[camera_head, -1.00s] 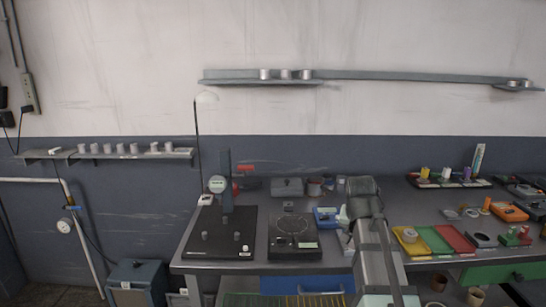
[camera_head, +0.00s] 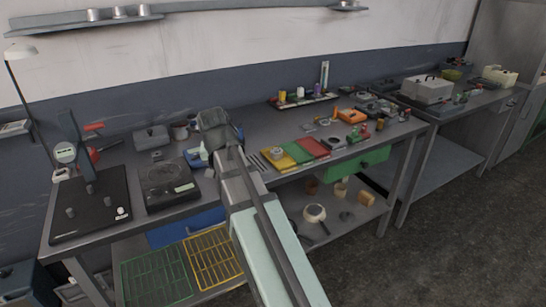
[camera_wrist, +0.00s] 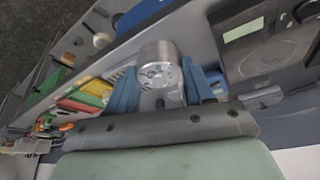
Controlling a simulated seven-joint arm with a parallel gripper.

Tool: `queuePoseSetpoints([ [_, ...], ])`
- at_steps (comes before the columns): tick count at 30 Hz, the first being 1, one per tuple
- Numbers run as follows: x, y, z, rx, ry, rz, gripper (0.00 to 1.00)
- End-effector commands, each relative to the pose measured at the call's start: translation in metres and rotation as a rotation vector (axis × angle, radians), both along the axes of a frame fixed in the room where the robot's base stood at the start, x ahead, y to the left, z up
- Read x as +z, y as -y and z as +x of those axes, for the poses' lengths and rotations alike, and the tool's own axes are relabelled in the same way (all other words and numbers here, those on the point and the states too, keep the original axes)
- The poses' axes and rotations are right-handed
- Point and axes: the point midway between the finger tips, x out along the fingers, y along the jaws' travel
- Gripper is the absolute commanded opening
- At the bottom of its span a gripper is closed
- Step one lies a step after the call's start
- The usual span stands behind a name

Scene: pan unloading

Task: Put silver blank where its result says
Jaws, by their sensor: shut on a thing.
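The silver blank (camera_wrist: 157,54) is a short metal cylinder with marks on its end face. In the wrist view it sits between the two blue fingers of my gripper (camera_wrist: 162,82), which is shut on it. In the head view my dark gripper body (camera_head: 214,128) is over the bench near the blue tray, and its fingers and the blank are hidden. Yellow (camera_head: 277,165), green (camera_head: 295,153) and red (camera_head: 312,147) trays lie side by side to its right. A round metal piece (camera_head: 277,152) sits on the yellow tray.
A scale (camera_head: 168,185) and a gauge stand (camera_head: 88,212) are at the left of the bench. A rack of coloured bottles (camera_head: 304,98) stands at the back. Orange (camera_head: 352,116) and other small items crowd the right. A green drawer (camera_head: 362,168) is under the bench.

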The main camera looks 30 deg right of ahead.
Motion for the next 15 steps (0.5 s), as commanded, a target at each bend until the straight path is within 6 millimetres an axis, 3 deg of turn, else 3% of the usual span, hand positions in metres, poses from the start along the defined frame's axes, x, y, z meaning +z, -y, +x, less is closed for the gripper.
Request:
queuePoseSetpoints([
  [1,-0.001,0.018,-0.001,-0.028,0.0,0.0,0.11],
  [15,-0.005,0.162,0.005,-0.245,0.0,0.0,0.11],
])
